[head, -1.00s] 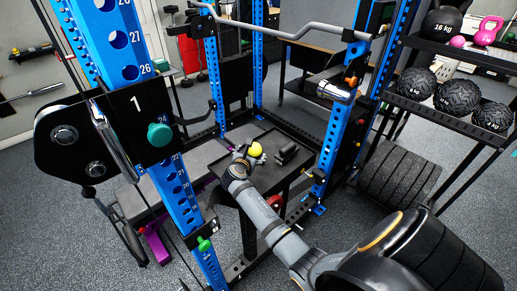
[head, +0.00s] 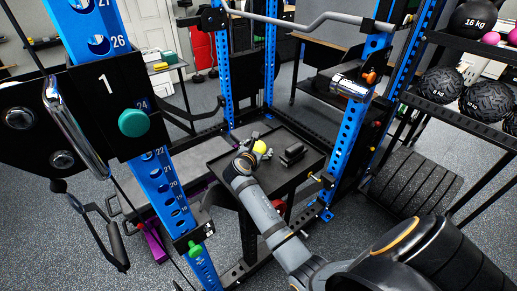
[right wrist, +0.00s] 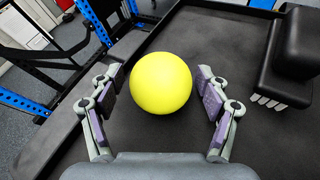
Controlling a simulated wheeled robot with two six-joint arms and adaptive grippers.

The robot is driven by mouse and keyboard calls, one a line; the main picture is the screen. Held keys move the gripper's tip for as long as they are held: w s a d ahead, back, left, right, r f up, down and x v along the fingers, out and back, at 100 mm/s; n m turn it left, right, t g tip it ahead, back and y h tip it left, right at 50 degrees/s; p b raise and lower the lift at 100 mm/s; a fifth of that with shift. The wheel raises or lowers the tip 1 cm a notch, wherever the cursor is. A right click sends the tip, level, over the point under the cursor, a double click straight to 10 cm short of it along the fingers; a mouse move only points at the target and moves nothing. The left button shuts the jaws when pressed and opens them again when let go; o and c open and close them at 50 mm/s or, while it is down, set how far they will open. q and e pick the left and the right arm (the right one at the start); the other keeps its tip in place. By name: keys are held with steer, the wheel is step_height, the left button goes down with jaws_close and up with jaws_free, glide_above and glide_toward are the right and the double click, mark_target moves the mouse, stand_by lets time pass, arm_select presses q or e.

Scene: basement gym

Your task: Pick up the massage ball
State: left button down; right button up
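The yellow ball (head: 260,147), which I take for the massage ball, rests on a black tray-like top (head: 222,162) inside the blue rack. In the right wrist view the ball (right wrist: 161,83) sits between the two fingers, with a visible gap on each side. My right gripper (head: 248,151) is open and reaches to the ball from the near side; it partly hides the ball in the head view. My left gripper is in neither view.
A black object (head: 292,154) lies just right of the ball; the right wrist view shows it (right wrist: 290,60) with pale teeth. The top has a raised rim. A blue upright (head: 165,185) stands left of my arm, another (head: 345,140) to the right.

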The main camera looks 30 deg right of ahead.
mark_target(260, 142)
steer(key=shift+c, duration=1.2)
steer(key=shift+w+d+f, duration=0.1)
steer(key=shift+d, duration=0.05)
steer(key=shift+c, duration=1.1)
steer(key=c, duration=0.5)
steer(key=shift+c, duration=0.3)
steer(key=r, duration=0.4)
steer(key=shift+s+d, duration=0.15)
steer(key=shift+s, duration=0.1)
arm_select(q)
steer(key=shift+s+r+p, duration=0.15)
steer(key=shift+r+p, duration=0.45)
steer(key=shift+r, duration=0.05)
arm_select(e)
steer(key=s+d+r, duration=0.4)
steer(key=s+r, duration=0.5)
steer(key=s, duration=0.3)
steer(key=shift+s, duration=0.4)
steer(key=shift+r, duration=0.2)
